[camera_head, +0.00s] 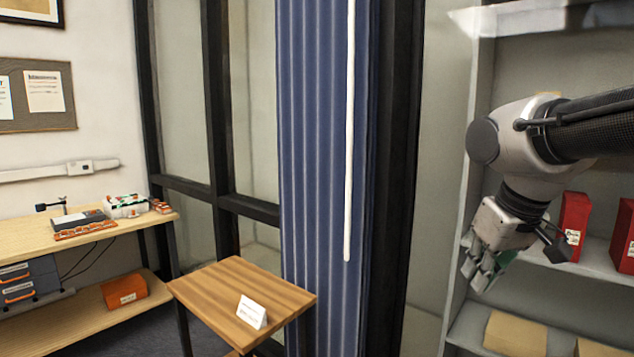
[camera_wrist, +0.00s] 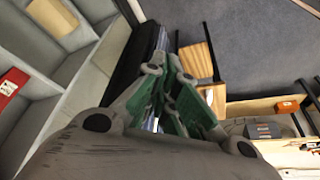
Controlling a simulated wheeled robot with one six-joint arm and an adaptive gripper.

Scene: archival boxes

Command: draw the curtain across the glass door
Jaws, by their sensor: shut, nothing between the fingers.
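A blue pleated curtain (camera_head: 310,170) hangs gathered at the middle of the head view, beside a dark post. A white rod (camera_head: 348,140) hangs down along its right part. The black-framed glass door (camera_head: 215,110) shows to the left of the curtain, its panes uncovered. My gripper (camera_head: 482,272) is at the right, in front of the shelves and well apart from the curtain and rod. It points down and is shut and empty. The green-padded fingers show close together in the wrist view (camera_wrist: 180,105).
A small wooden table (camera_head: 220,290) with a white card (camera_head: 252,312) stands in front of the door and curtain. A grey shelf (camera_head: 470,215) with red boxes (camera_head: 574,225) and tan boxes is at the right, behind my gripper. A workbench (camera_head: 85,235) stands at the left.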

